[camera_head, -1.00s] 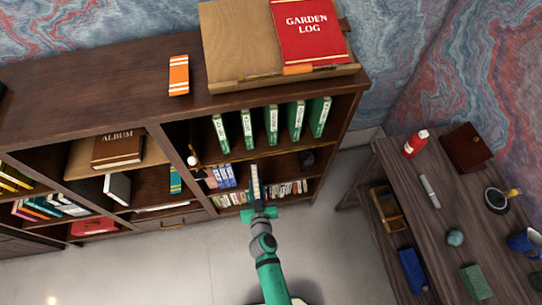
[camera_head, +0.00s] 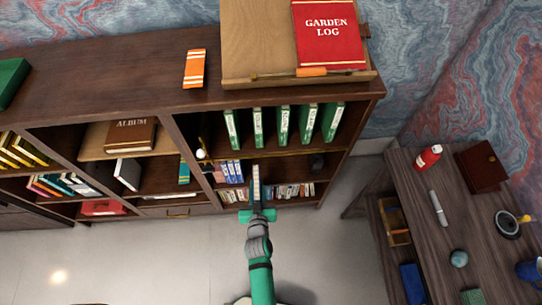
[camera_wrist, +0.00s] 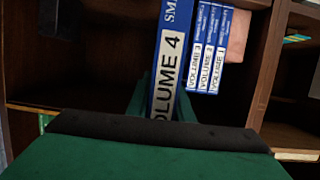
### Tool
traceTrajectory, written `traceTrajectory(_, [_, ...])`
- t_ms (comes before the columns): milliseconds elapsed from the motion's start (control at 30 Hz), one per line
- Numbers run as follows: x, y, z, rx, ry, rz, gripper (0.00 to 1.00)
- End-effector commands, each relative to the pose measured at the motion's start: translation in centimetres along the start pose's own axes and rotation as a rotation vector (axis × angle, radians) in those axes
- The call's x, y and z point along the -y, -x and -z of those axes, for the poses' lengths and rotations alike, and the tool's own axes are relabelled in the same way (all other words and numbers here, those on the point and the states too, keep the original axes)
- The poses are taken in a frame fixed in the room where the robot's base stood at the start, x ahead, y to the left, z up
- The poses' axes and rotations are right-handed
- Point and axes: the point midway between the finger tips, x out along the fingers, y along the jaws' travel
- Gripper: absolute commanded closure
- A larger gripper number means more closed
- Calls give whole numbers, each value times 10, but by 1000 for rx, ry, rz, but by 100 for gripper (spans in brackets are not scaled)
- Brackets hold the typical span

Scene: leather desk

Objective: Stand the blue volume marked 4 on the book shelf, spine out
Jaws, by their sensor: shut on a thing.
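The blue volume marked 4 (camera_wrist: 169,62) is in my gripper (camera_wrist: 161,108), its white label readable in the wrist view. In the head view the held book (camera_head: 256,184) points toward the shelf, its pale label facing up toward the camera. My gripper (camera_head: 257,214) is shut on it in front of the bookcase (camera_head: 366,95). Blue volumes 3, 2 and 1 (camera_wrist: 208,48) stand together beside it, to the right in the wrist view with a small gap. They show left of the held book in the head view (camera_head: 230,171). The held book's far end is cut off in the wrist view.
Several green volumes (camera_head: 284,125) stand on the shelf above. Small books (camera_head: 294,190) line the shelf below. A dark object (camera_head: 317,162) sits at the blue volumes' shelf's right end. A side table (camera_head: 440,208) stands at right. The floor in front is clear.

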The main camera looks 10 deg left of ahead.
Motion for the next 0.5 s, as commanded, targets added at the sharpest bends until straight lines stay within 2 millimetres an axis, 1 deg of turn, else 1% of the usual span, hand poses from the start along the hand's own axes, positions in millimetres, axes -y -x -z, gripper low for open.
traceTrajectory(67, [12,0,4,-6,5,20,100])
traceTrajectory(167, [18,-9,8,-8,10,31,100])
traceTrajectory(267, [19,-27,14,-10,10,32,100])
traceTrajectory(500, [19,-77,30,-9,9,30,100])
